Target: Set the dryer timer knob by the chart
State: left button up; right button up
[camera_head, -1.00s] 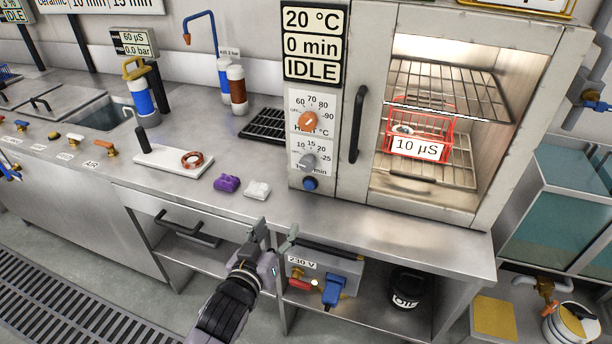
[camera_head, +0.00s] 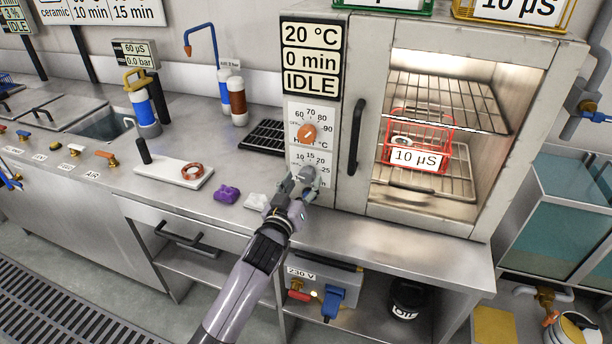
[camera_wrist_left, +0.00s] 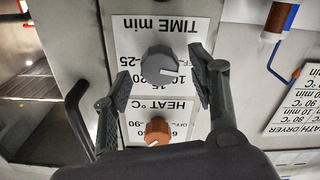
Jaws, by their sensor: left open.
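The dryer (camera_head: 478,30) shows 20 °C, 0 min and IDLE on its display (camera_head: 311,60). Its grey timer knob (camera_head: 307,174) is partly covered by my gripper in the head view. The wrist view, upside down, shows the timer knob (camera_wrist_left: 160,65) clearly, its white pointer mark toward the picture's right. The orange heat knob (camera_head: 307,133) sits above it on the panel. My left gripper (camera_head: 297,180) is open in front of the timer knob, its fingers either side of it in the wrist view; contact cannot be told. A wall chart (camera_head: 100,12) is cut off at upper left.
The dryer's door handle (camera_head: 356,137) stands out right of the panel. A red basket (camera_head: 420,132) tagged 10 µS sits inside.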

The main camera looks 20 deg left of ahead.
aim_at(305, 179)
pick_arm(q)
jog(key=shift+w+d, duration=0.1)
jog(key=shift+w, duration=1.5)
jog(key=shift+c, duration=0.4)
jog(key=c, duration=1.1)
